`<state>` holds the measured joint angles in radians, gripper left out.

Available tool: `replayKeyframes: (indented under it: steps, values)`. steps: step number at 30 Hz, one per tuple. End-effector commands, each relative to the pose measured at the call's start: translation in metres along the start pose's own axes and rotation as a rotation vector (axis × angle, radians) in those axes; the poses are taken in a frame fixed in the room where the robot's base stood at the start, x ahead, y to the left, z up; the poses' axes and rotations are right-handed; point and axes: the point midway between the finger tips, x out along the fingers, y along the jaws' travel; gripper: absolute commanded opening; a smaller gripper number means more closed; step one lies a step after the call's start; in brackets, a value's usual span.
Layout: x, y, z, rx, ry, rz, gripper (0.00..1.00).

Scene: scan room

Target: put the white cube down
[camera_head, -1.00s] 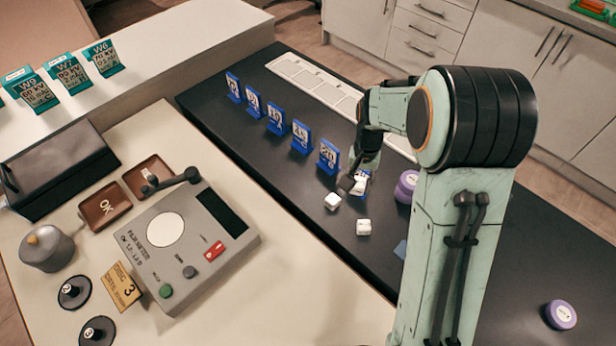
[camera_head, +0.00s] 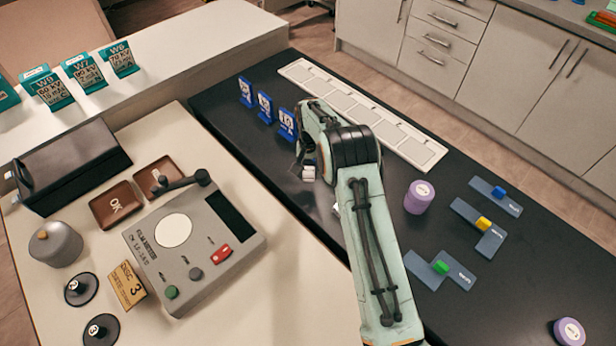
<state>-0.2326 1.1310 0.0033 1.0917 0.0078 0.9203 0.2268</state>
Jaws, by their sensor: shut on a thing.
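My gripper (camera_head: 306,174) is at the left edge of the black bench top, in front of the blue number stands. A small white cube (camera_head: 309,172) shows at its fingertips, and the gripper is shut on it. The fingers are small and partly hidden by my own wrist, so I cannot tell whether the cube touches the bench. A second white cube (camera_head: 336,209) peeks out from behind my arm, mostly hidden.
Three blue stands (camera_head: 265,106) show behind the gripper. A white segmented strip (camera_head: 400,137) lies along the back. A purple round container (camera_head: 419,197) and several grey-blue plates (camera_head: 478,228) lie right of my arm. The grey film meter (camera_head: 194,243) stands left.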

Motion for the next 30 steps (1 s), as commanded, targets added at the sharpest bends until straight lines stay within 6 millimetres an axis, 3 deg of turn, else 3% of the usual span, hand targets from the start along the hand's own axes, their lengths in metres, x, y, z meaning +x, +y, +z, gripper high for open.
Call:
replayKeyframes:
  steps: [5,12,23,24,26,30]
  values:
    - [0.011,-0.002,-0.008,0.000,0.001,0.000,0.07]
    - [0.041,-0.002,-0.009,0.000,0.000,0.000,0.07]
    - [0.044,-0.002,-0.009,0.000,0.002,0.000,0.07]
    - [0.044,-0.002,-0.009,0.000,0.002,0.000,0.41]
    - [0.044,-0.002,-0.009,0.000,0.002,0.000,0.58]
    - [0.044,-0.002,-0.009,0.001,0.002,0.000,0.58]
